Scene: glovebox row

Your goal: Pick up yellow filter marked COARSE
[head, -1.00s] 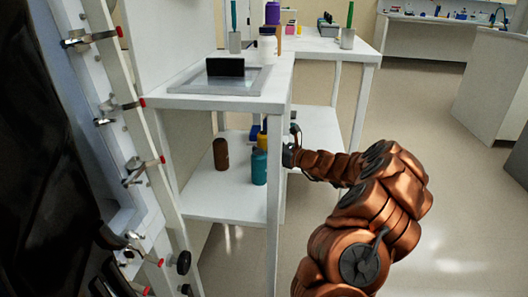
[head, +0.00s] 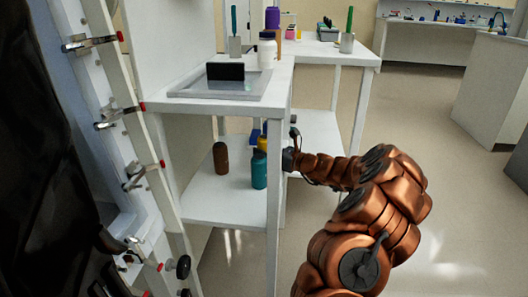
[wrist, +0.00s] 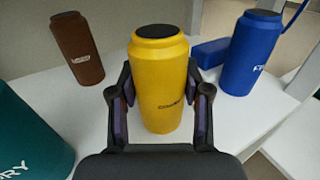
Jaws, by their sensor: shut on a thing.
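The yellow filter (wrist: 160,75) stands upright in the middle of the wrist view, with a dark cap and small dark lettering that looks like COARSE. My gripper (wrist: 160,95) has one finger on each side of it and is shut on it. Its base appears at the level of the white shelf (wrist: 240,125); I cannot tell whether it is lifted. In the head view the yellow filter (head: 262,143) is mostly hidden behind the teal bottle and the table leg, and my gripper (head: 284,158) reaches in from the right.
A brown bottle (wrist: 77,48) stands behind left, a teal bottle (wrist: 30,130) near left, and a blue bottle (wrist: 252,50) behind right beside a blue block (wrist: 210,53). A table leg (head: 274,210) stands by my arm. Above are a tray (head: 222,88) and white bottle (head: 267,48).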

